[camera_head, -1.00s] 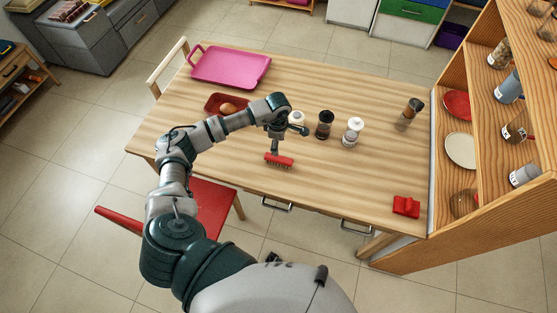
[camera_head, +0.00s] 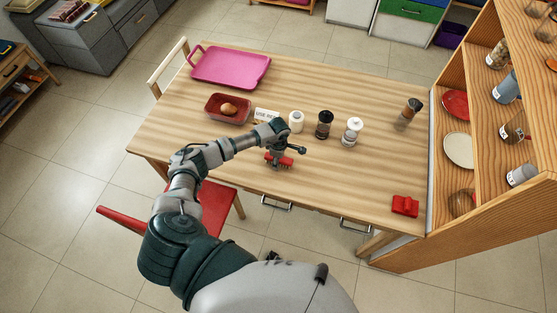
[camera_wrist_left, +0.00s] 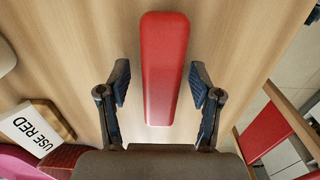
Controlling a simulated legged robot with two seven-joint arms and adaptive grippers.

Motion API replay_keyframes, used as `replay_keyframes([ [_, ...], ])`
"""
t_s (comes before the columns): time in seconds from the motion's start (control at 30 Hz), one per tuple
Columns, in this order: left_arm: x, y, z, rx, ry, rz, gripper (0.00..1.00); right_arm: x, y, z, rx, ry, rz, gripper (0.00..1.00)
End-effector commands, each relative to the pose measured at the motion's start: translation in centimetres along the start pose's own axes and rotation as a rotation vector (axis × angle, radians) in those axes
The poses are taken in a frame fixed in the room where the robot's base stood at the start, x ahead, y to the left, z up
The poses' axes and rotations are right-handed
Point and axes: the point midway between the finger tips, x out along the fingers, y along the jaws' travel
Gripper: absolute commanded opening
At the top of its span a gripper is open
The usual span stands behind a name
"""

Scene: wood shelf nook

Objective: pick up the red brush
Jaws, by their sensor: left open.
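The red brush (camera_head: 287,161) lies on the wooden table (camera_head: 335,179) near its front edge, bristles down, partly hidden by my left gripper (camera_head: 279,157) in the head view. In the left wrist view the red back of the brush (camera_wrist_left: 164,68) runs lengthwise between the open fingers of my left gripper (camera_wrist_left: 160,100). There is a gap on both sides, and neither finger touches it. My right gripper is not in view.
A sign reading "USE RED" (camera_wrist_left: 38,127) stands behind the gripper. A red tray with an egg (camera_head: 229,108), a white jar (camera_head: 296,121), a dark jar (camera_head: 324,124) and a white-topped shaker (camera_head: 352,131) are nearby. A red block (camera_head: 405,205) lies right; table between is clear.

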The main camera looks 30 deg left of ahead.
Motion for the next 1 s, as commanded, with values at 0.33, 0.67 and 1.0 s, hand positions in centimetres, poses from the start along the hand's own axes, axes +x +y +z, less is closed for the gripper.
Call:
replay_keyframes([
  [0.33, 0.0, 0.0, 0.0, 0.000, 0.000, 0.000, 0.00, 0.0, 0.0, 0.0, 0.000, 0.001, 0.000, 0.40],
  [0.67, -0.3, 0.0, 0.0, 0.001, -0.001, 0.000, 0.00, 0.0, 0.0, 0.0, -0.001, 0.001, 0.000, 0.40],
  [1.0, -3.6, -0.6, 0.1, 0.003, 0.000, -0.001, 0.00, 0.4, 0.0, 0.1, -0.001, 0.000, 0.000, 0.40],
])
